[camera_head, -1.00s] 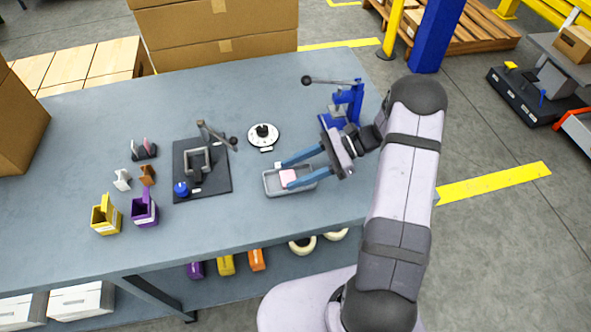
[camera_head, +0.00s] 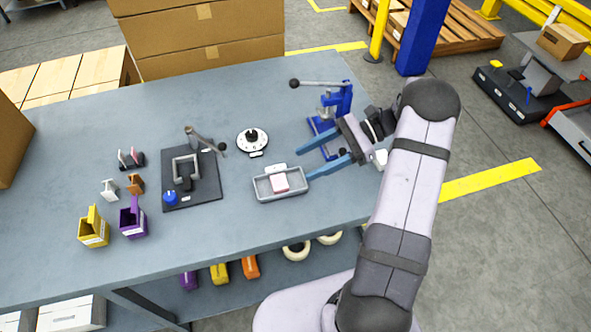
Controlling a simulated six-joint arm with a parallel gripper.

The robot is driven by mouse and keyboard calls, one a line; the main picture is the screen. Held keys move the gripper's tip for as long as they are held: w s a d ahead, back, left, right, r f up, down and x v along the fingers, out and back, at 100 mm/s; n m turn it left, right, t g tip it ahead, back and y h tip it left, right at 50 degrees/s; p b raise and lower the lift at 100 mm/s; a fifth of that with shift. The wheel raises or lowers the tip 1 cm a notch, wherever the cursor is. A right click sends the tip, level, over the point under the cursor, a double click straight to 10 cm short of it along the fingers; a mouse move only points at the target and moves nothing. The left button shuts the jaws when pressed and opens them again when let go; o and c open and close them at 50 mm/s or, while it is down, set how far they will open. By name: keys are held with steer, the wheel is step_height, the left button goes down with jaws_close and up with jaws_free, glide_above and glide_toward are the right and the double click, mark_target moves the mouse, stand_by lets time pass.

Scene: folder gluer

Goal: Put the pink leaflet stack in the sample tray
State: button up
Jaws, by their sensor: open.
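The stack is apart from both fingers.
A blue lever press (camera_head: 337,103) stands just behind my gripper. A round white dial (camera_head: 252,141) sits behind the tray. A black plate with a clamp (camera_head: 207,188) is to the left. Yellow (camera_head: 93,232) and purple (camera_head: 133,222) bins stand further left. The table in front of the tray is clear.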

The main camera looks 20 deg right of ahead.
steer(key=shift+v, duration=2.3)
steer(key=s+a+n+h, duration=0.1)
steer(key=s+a+n+g+h, duration=0.1)
steer(key=a, duration=0.1)
steer(key=s+a+n+g+h, duration=0.1)
steer(key=a, duration=0.1)
steer(key=shift+s+a+f+b, duration=0.1)
steer(key=shift+s+f+b, duration=0.05)
steer(key=shift+f+b, duration=0.25)
steer(key=s+a+n+h, duration=0.2)
steer(key=s, duration=0.1)
steer(key=s+n+h, duration=0.1)
steer(key=n, duration=0.1)
steer(key=shift+s+a+f+g+h, duration=0.3)
steer(key=shift+a+f+g+h, duration=0.1)
steer(key=shift+s+a+f+n+t+h, duration=0.15)
steer(key=shift+s+f+n+t+h, duration=0.25)
steer(key=shift+s+n+h, duration=1)
steer(key=shift+s+a+f+n+t+h, duration=0.2)
steer(key=shift+s+n+t+h, duration=0.5)
steer(key=shift+s+n, duration=1.3)
steer(key=shift+s+a+f+n+t+h, duration=0.1)
steer(key=shift+s+f+n+t+h, duration=0.25)
steer(key=shift+s+n+h, duration=1.35)
steer(key=shift+w+n+y, duration=0.4)
steer(key=shift+w+y, duration=0.1)
steer(key=shift+w, duration=0.05)
